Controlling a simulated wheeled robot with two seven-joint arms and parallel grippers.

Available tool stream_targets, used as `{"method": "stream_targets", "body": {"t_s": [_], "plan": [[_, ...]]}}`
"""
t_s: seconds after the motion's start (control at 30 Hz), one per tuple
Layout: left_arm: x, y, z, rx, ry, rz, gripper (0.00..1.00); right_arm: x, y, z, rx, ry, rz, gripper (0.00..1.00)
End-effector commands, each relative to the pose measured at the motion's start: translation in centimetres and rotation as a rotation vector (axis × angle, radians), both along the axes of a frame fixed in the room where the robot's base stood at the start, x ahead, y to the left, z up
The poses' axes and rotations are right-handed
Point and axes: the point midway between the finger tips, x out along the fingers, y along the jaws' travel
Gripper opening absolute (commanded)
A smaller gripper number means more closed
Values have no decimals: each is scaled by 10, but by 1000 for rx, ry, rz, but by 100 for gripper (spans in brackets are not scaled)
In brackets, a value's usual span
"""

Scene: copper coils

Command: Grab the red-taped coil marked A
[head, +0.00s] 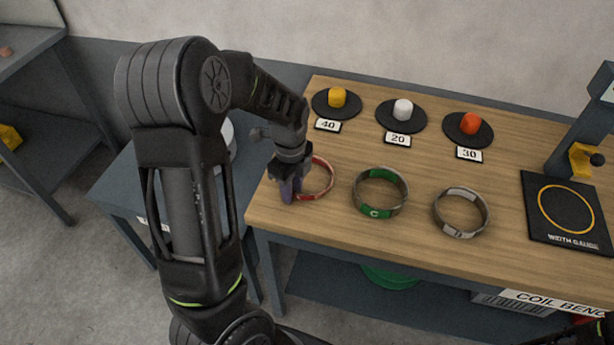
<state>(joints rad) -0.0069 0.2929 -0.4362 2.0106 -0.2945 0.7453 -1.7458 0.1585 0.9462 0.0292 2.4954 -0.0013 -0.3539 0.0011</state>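The red-taped coil (327,185) lies on the left part of the wooden bench top, near its front edge. Its left side is hidden by my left gripper, and I cannot read a letter on it. My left gripper (290,192) points down at the coil's left rim, its purple fingers at or just over the rim. I cannot tell whether the fingers are apart or closed on it. A green-taped coil (401,184) marked C lies to the right, and a coil with pale tape (484,207) lies further right.
Behind the coils stand black discs with a yellow weight (337,97), a white weight (403,109) and an orange weight (470,123), with cards 40, 20 and 30. A black width gauge (537,232) stands at the right. Bare wood separates the coils from the discs.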

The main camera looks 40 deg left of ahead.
Motion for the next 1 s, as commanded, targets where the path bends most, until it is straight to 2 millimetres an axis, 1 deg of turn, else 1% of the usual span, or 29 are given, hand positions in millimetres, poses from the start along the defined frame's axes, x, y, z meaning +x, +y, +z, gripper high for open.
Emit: {"method": "stream_targets", "body": {"t_s": [0.2,0.5,0.57,1.0], "plan": [[0,0,0,0,0,0,29,0,0,0,0,0,0,36],[0,0,0,0,0,0,4,0,0,0,0,0,0,36],[0,0,0,0,0,0,0,0,0,0,0,0,0,36],[0,0,0,0,0,0,0,0,0,0,0,0,0,36]]}}
